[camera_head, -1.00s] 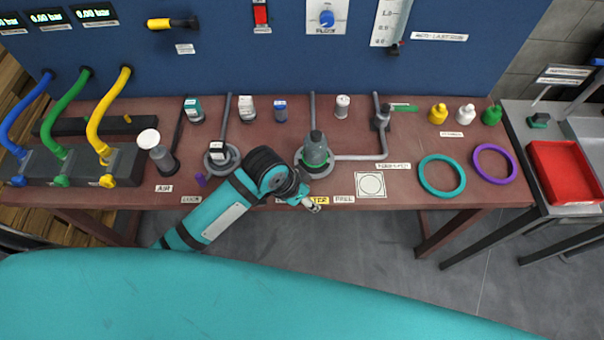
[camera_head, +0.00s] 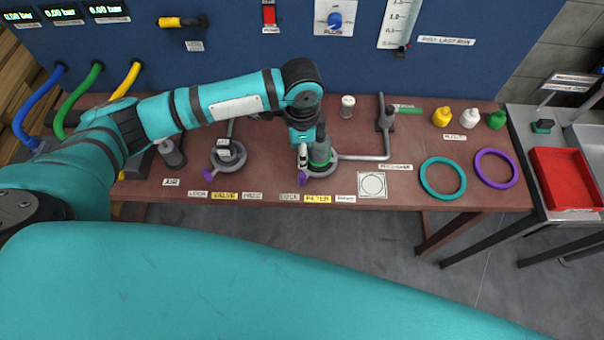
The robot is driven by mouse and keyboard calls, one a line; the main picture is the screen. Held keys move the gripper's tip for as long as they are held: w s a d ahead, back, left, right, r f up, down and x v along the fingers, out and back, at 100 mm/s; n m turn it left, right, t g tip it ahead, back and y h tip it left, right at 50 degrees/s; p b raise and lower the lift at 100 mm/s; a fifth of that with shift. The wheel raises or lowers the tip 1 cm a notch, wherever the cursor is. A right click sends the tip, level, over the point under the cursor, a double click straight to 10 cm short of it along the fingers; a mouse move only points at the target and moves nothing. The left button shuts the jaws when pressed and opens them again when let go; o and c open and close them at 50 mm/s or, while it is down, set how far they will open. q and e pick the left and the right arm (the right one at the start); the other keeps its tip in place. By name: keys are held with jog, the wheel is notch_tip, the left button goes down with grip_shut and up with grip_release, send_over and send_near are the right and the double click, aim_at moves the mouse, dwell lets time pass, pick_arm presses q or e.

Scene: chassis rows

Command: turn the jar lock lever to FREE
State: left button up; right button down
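The filter jar (camera_head: 320,152), dark with a green band, stands on a grey ring base on the bench. A purple lever tip (camera_head: 302,180) shows at the front left of that base. It points toward the front, above the labels LOCK, FILTER (camera_head: 317,199) and one at the right too small to read surely. My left gripper (camera_head: 303,157) points down at the jar's left side, just behind the purple tip. Whether it touches the lever or the jar, and whether its fingers are open, I cannot tell. My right gripper is not in view.
A second grey base (camera_head: 228,156) with a purple lever (camera_head: 208,175) stands left, behind a VALVE label. A grey pipe (camera_head: 365,157) runs right of the jar. Teal (camera_head: 442,176) and purple (camera_head: 495,168) rings lie at the right. My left arm covers the bench's back left.

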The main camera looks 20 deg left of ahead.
aim_at(302, 174)
pick_arm(q)
notch_tip(302, 174, down, 13)
jog(key=shift+f+p, duration=0.1)
jog(key=shift+p, duration=0.7)
grip_shut()
